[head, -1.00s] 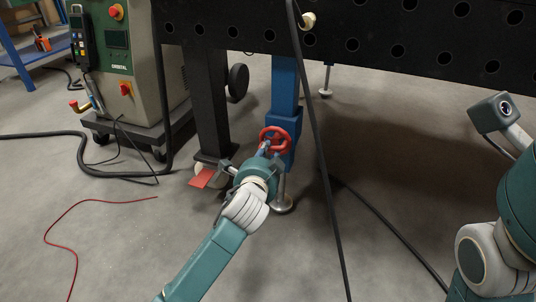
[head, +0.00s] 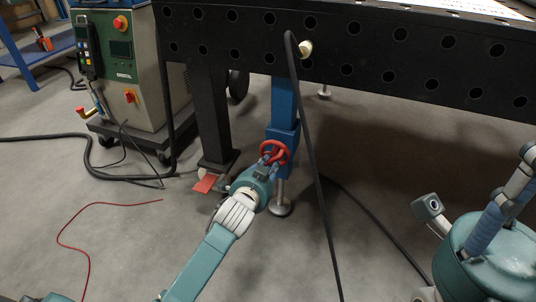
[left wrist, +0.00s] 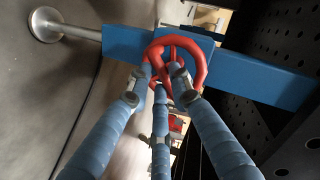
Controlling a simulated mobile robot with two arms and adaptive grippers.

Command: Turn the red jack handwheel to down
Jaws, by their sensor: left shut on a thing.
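The red jack handwheel (head: 273,150) is on the blue jack leg (head: 284,112) under the black table. My left gripper (head: 266,165) comes up to it from the lower left and is shut on the wheel. In the left wrist view, the red rim (left wrist: 205,62) shows around the blue fingers (left wrist: 160,84), whose tips are at the rim and spokes. The wheel's hub is partly hidden by the fingers. My right gripper (head: 515,180) is at the right edge, away from the wheel; only part of its blue fingers shows.
The black perforated table (head: 380,50) spans the top. A black cable (head: 311,150) hangs just right of the wheel. A dark leg with a red pedal (head: 205,184) stands to the left, near a welding machine (head: 125,70). A red wire (head: 100,204) lies on the open floor.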

